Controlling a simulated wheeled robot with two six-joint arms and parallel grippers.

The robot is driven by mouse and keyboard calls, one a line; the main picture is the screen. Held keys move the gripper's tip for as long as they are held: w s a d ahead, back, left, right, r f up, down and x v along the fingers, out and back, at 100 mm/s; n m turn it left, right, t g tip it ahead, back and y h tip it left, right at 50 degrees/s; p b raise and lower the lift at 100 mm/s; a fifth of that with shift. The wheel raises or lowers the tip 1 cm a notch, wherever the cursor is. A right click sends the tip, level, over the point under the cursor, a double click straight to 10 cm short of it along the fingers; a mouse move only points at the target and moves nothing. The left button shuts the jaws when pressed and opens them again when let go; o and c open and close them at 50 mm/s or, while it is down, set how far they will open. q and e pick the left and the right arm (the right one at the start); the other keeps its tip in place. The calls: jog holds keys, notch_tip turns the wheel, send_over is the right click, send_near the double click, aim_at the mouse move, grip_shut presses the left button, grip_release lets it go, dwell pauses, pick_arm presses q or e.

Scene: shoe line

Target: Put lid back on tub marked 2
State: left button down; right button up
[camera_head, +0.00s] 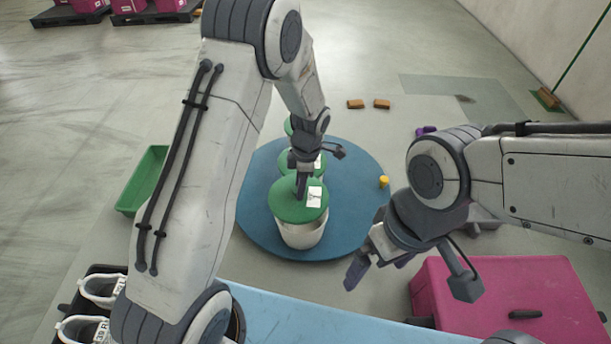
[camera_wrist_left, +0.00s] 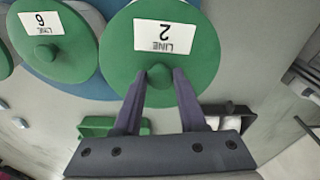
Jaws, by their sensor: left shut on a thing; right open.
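My left gripper (camera_head: 302,192) is shut on the knob of a green lid (camera_head: 285,208), over a white tub (camera_head: 302,236) on a round blue table. The left wrist view shows the fingertips (camera_wrist_left: 160,76) at the knob, and the lid (camera_wrist_left: 200,65) has a white label (camera_wrist_left: 165,36) reading LINE 2, upside down. The lid is level over the tub's mouth; I cannot tell whether it is fully seated. The tub's far side is hidden. My right gripper (camera_head: 412,278) is open and empty, to the right and nearer.
Other green-lidded tubs stand behind; one lid (camera_wrist_left: 70,58) has a 6-or-9 label. The blue table (camera_head: 355,205) is clear at right except for a small yellow thing (camera_head: 384,182). A pink box (camera_head: 515,290), green bin (camera_head: 143,180) and white shoes (camera_head: 85,328) are around.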

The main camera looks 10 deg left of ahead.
pick_arm(q)
jog(key=shift+f, duration=0.15)
jog(key=shift+w+d+f+b, duration=0.15)
jog(key=shift+d+f+b, duration=0.05)
jog(key=shift+f+b, duration=2.1)
jog(key=shift+f, duration=0.7)
jog(key=shift+d, duration=0.15)
jog(key=shift+f+b, duration=0.15)
jog(key=shift+b, duration=0.4)
jog(key=shift+c, duration=2)
grip_release()
